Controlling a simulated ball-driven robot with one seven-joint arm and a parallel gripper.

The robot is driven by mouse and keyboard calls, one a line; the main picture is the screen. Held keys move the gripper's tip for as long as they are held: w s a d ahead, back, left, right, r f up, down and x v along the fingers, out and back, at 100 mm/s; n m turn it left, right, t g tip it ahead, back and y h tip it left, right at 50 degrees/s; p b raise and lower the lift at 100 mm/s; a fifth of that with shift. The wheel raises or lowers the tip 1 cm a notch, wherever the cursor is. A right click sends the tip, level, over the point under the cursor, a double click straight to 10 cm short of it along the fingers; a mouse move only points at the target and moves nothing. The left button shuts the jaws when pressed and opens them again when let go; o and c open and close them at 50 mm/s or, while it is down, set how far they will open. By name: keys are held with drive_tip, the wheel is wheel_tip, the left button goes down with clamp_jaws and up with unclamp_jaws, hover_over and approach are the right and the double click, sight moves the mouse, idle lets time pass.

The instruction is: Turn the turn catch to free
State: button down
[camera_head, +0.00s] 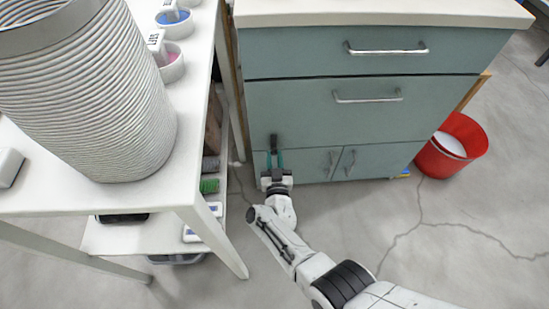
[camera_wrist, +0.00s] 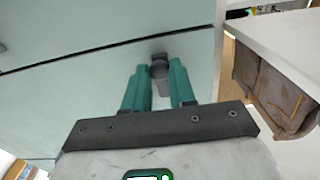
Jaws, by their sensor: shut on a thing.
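The turn catch (camera_wrist: 159,66) is a small dark grey piece on the pale green cabinet front, close to the seam above the lower left door. In the head view the turn catch (camera_head: 274,141) shows as a dark upright shape at the door's upper left. My gripper (camera_head: 274,160) reaches up to it from below. In the wrist view the teal fingers of my gripper (camera_wrist: 161,82) stand on both sides of the catch and are shut on it. The fingers partly hide the catch, and its exact angle is hard to tell.
The cabinet (camera_head: 340,110) has two drawers with bar handles above two doors (camera_head: 310,165). A white table (camera_head: 140,190) with a ribbed basket (camera_head: 90,95) stands close on the left. A red bucket (camera_head: 450,150) is at the right. Open floor lies in front.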

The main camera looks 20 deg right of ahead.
drive_tip(key=shift+f, duration=0.1)
idle(0.4)
drive_tip(key=c, duration=0.9)
unclamp_jaws()
drive_tip(key=shift+c, duration=0.2)
drive_tip(key=p+v, duration=0.5)
drive_tip(key=v, duration=0.5)
drive_tip(key=shift+s+a, duration=0.15)
drive_tip(key=shift+s, duration=0.25)
